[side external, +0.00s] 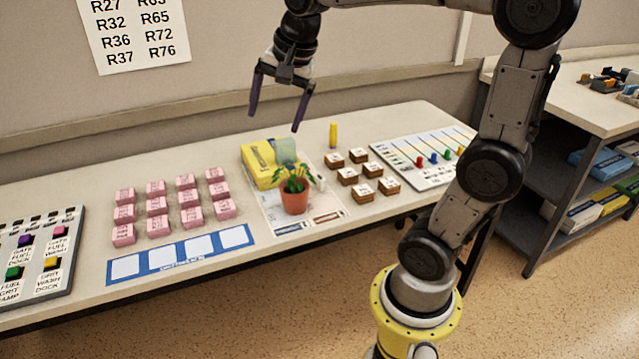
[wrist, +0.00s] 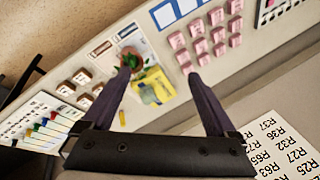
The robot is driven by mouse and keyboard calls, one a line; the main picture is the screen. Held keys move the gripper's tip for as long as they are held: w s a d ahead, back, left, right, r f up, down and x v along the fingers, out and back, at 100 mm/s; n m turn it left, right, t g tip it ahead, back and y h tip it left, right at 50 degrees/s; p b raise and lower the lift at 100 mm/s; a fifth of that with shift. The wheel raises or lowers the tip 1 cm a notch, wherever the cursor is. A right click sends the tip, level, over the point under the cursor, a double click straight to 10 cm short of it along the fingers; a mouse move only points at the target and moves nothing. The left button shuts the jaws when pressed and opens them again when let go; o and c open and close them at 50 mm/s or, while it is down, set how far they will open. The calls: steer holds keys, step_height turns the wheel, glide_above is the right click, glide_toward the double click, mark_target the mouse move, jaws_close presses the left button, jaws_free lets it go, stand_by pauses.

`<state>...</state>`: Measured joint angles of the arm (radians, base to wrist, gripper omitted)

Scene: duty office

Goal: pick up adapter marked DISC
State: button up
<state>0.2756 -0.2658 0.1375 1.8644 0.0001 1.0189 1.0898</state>
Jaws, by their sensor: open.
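Several pink labelled blocks (side external: 156,188) stand in rows on the table; they also show in the wrist view (wrist: 219,34). Several brown blocks with white labelled tops (side external: 347,175) stand right of the potted plant, and at left in the wrist view (wrist: 82,77). The lettering on both sets is too small to read, so I cannot tell which piece is marked DISC. My gripper (side external: 275,122) is open and empty, high above the back of the table near the plant. Its two dark fingers are spread apart in the wrist view (wrist: 160,78).
A potted plant (side external: 294,195) stands by a yellow box (side external: 259,165) on a printed sheet. A yellow cylinder (side external: 333,134) stands upright behind the brown blocks. A blue-framed strip with white squares (side external: 182,253), a lettered button panel (side external: 38,255) and a peg board (side external: 425,157) lie around.

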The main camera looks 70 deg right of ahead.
steer(key=w+d+f+m+g, duration=0.1)
steer(key=w+d+f+m, duration=0.2)
steer(key=d, duration=0.3)
steer(key=w+d+f+m+g, duration=0.1)
steer(key=w+d+f+m, duration=0.2)
steer(key=d, duration=0.4)
steer(key=m+g+y, duration=0.1)
steer(key=m+g, duration=0.1)
steer(key=m, duration=0.2)
glide_above(319, 177)
steer(key=f, duration=2)
steer(key=shift+d+f, duration=0.3)
steer(key=shift+f, duration=0.05)
steer(key=shift+a+f, duration=0.15)
steer(key=shift+f, duration=1.3)
steer(key=shift+a+f, duration=0.1)
steer(key=shift+f, duration=1.35)
steer(key=c, duration=1.4)
steer(key=shift+r, duration=0.1)
